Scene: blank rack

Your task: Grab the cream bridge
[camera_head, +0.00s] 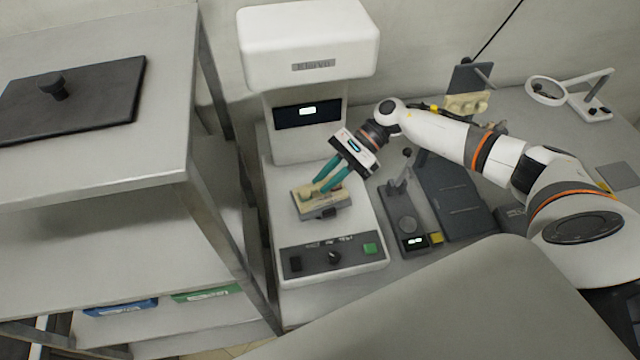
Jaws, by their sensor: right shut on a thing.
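The cream bridge (303,200) is a small pale block at a dark grey holder on the bed of the white machine (275,215). My right gripper (324,187) reaches down from the upper right with its teal fingers tilted. It is shut on the cream bridge, and the fingers hide part of it. I cannot tell whether the bridge is still touching the holder. My left gripper is not in view.
The machine's white head overhangs behind, and its control panel (333,257) is in front. A metal rack (215,150) stands close on the left. Small gauges and a dark plate (455,200) are on the right. Another cream piece (466,103) sits on a dark stand behind.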

